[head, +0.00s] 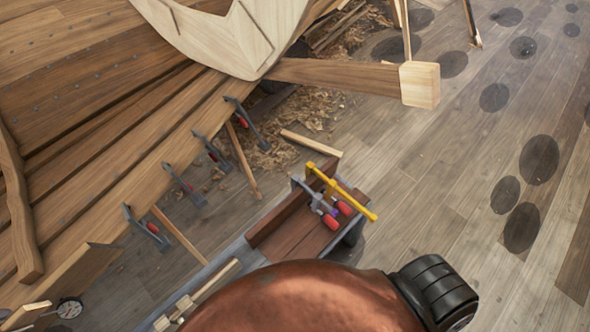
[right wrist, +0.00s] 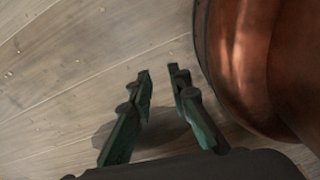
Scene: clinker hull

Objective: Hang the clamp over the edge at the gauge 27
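Several grey clamps with red handles hang along the plank edge (head: 95,245) of the wooden hull, one of them the nearest clamp (head: 148,230). A yellow clamp (head: 345,192) and a grey clamp (head: 316,197) rest together on a wooden box (head: 290,222); their red grips stick out to the right. My left gripper is not in view.
A thick timber (head: 340,76) juts right from the hull. Loose wood strips (head: 310,142) and shavings lie on the floor. The floor at right is open.

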